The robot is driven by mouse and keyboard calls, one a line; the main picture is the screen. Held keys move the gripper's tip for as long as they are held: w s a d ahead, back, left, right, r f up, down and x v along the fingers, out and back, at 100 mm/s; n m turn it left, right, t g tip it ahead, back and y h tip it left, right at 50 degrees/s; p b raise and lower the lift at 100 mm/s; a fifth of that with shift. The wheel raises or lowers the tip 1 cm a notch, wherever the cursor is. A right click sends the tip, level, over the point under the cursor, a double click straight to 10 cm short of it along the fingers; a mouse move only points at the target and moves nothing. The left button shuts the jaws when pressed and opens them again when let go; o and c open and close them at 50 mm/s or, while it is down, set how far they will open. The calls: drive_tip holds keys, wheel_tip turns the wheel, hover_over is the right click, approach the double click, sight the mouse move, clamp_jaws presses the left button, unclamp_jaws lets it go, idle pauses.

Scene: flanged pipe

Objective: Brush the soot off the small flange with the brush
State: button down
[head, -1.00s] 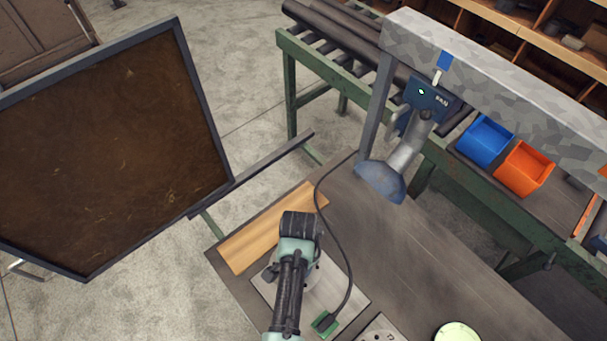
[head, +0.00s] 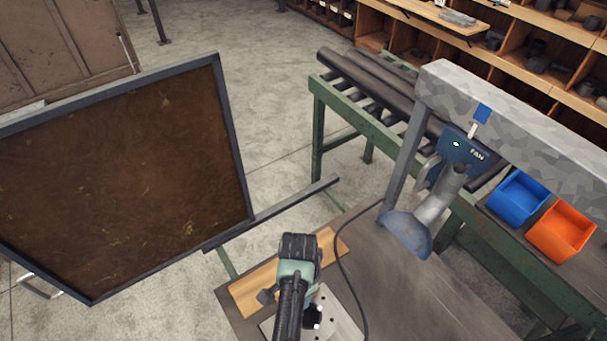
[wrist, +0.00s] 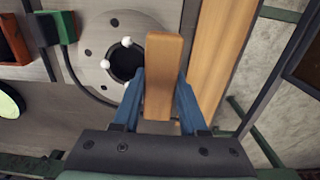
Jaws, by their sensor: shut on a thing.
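My gripper (wrist: 156,100) has its two blue fingers shut on a tan wooden block, which I take to be the brush's handle (wrist: 163,65). Its bristles are hidden. I cannot tell the dark opening from soot, nor whether the brush touches the flange. In the head view my arm hides the fingers and brush, and only part of the pale metal plate (head: 345,322) shows.
A wooden board (head: 255,292) lies along the bench's left edge. A cable (head: 345,270) crosses the bench; its green plug (wrist: 66,27) sits beside the flange. A fan hood (head: 408,232) hangs over the bench. A dark framed panel (head: 120,180) stands left. The bench's middle looks clear.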

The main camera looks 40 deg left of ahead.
sight(321, 332)
drive_tip(key=shift+s+d+r+p, duration=0.1)
drive_tip(key=shift+s+d+p, duration=0.1)
drive_tip(key=shift+d+p, duration=0.3)
drive_tip(key=shift+s+d+r+p, duration=0.1)
drive_tip(key=shift+s+d+p, duration=0.1)
drive_tip(key=shift+d+p, duration=0.25)
drive_tip(key=shift+s+d+f+p, duration=0.1)
drive_tip(key=shift+s+d+p, duration=0.2)
drive_tip(key=shift+d, duration=0.4)
drive_tip(key=shift+s+d+p, duration=0.15)
drive_tip(key=shift+d+p, duration=0.2)
drive_tip(key=shift+d, duration=0.4)
drive_tip(key=shift+s+d+f+p, duration=0.1)
drive_tip(key=shift+s+d+p, duration=0.2)
drive_tip(key=shift+d, duration=0.4)
drive_tip(key=shift+s+d+f+p, duration=0.1)
drive_tip(key=shift+s+d+p, duration=0.15)
drive_tip(key=shift+d, duration=0.25)
drive_tip(key=shift+s+d+f+p, duration=0.1)
drive_tip(key=shift+s+d, duration=0.1)
drive_tip(key=shift+d, duration=0.3)
drive_tip(key=shift+r, duration=0.1)
wheel_tip(321, 332, up, 7)
